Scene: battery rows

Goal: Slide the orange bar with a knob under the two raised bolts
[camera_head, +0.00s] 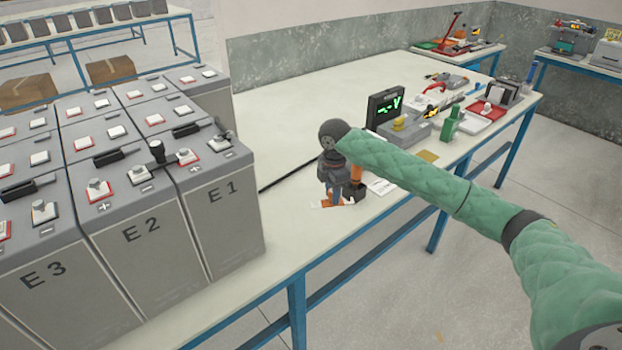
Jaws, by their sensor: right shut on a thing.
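My right gripper (335,198) points down at the near edge of the bench, right of the batteries. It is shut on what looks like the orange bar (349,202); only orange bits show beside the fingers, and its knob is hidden. An upright orange cylinder (357,178) stands just behind the gripper. Grey bolts in red and dark frames stand on the battery tops, one on E2 (138,173) and one on E1 (186,157). I cannot tell which bolts are raised. My left gripper is not in view.
Grey batteries (236,222) fill the left of the bench (330,115). A meter with a green display (385,106), a grey box (404,130) and a green object (450,122) stand beyond my right arm. The bench behind the gripper is mostly clear.

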